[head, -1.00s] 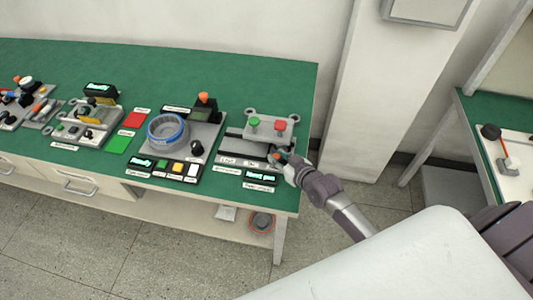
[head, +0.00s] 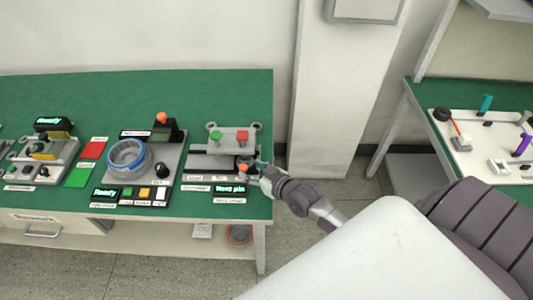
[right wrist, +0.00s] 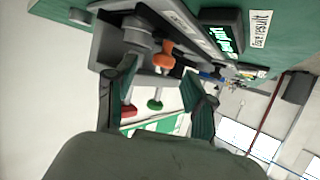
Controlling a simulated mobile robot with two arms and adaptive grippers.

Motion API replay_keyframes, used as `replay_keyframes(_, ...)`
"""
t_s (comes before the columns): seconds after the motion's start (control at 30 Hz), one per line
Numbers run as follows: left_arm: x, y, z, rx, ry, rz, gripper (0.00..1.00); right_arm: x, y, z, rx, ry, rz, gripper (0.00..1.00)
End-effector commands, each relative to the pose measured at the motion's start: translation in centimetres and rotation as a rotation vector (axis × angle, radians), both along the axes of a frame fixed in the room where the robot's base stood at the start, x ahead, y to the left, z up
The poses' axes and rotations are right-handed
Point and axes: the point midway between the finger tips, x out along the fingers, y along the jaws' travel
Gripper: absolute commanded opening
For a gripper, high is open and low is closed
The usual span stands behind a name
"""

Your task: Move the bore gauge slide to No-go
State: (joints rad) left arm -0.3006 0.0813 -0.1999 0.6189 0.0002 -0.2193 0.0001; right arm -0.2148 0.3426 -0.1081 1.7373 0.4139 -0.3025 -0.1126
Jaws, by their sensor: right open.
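I cannot tell for sure which part is the bore gauge slide; the labels are too small to read. In the head view, a grey fixture (head: 229,137) with a green button, a red button and dark slide rails stands at the bench's right end. An orange knob (head: 243,168) is at its front right; it also shows in the right wrist view (right wrist: 160,61). My right gripper (head: 262,173) is beside this knob at the bench's right edge. In the right wrist view its two fingers (right wrist: 160,75) are spread, with the knob near the gap between the tips. My left gripper is not shown.
Left of the fixture is a station with a blue ring (head: 127,156), an orange-topped lever (head: 161,119) and a black knob. A lit display (head: 230,190) lies in front of the fixture. A second bench (head: 423,92) with a white plate of handles stands right, across a gap.

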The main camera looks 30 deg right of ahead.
Motion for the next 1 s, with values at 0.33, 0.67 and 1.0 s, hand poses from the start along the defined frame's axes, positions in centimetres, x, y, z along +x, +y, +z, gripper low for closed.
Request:
replay_keyframes(0.33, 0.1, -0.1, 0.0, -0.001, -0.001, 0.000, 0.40, -6.5, -1.4, 2.6, -0.001, 0.004, -0.001, 0.54)
replay_keyframes(0.67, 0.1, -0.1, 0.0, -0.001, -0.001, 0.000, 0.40, -8.1, -1.7, 3.4, -0.002, 0.001, -0.001, 0.54)
replay_keyframes(1.0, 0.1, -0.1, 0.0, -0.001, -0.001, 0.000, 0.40, -8.1, -1.7, 3.4, -0.001, 0.001, -0.002, 0.54)
